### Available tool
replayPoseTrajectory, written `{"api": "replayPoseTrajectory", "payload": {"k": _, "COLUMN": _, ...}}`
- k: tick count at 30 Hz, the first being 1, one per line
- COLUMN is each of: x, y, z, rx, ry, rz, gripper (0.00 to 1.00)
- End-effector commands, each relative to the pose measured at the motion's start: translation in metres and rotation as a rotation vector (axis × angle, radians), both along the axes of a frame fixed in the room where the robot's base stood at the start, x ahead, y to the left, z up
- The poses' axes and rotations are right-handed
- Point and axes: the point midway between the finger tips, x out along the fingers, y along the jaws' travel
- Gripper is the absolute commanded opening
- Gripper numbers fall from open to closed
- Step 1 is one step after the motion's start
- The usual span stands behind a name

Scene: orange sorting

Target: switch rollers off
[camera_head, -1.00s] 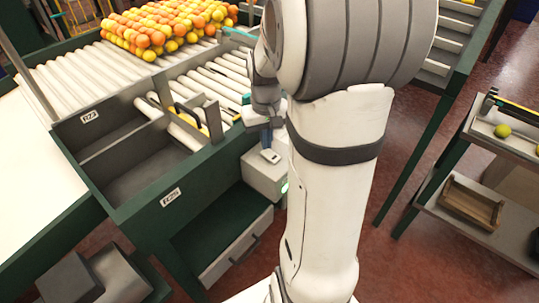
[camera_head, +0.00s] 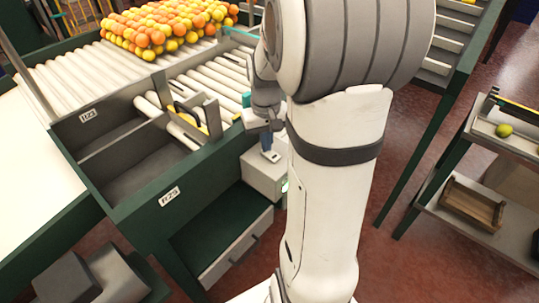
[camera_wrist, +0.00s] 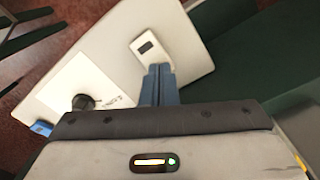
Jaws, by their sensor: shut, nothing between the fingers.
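The grey-white control box (camera_head: 262,178) is fixed to the side of the green sorting table. On its top is a small pale switch with a dark window (camera_wrist: 146,46); it also shows in the head view (camera_head: 272,156). My gripper (camera_head: 267,149) is over the box, pointing down. Its blue fingers (camera_wrist: 158,68) are shut with nothing between them, and their tips are at the switch's near edge. I cannot tell whether they touch it. The rollers (camera_head: 70,78) lie on the table, with more rollers (camera_head: 212,82) nearer my arm.
A pile of oranges and lemons (camera_head: 165,28) rests on the rollers. Beside the switch are a black knob (camera_wrist: 83,102) and a blue part (camera_wrist: 42,128) on the box. An open drawer (camera_head: 238,250) is below. A shelf (camera_head: 500,160) stands right.

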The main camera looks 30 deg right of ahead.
Motion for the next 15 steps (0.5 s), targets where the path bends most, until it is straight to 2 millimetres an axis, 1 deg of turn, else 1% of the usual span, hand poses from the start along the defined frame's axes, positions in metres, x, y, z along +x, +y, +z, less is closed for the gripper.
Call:
{"api": "replayPoseTrajectory", "payload": {"k": 10, "x": -0.0001, "y": 0.0, "z": -0.0061, "rx": 0.0, "ry": 0.0, "rz": 0.0, "gripper": 0.0}}
{"api": "replayPoseTrajectory", "payload": {"k": 15, "x": 0.0, "y": 0.0, "z": -0.0027, "rx": 0.0, "ry": 0.0, "rz": 0.0, "gripper": 0.0}}
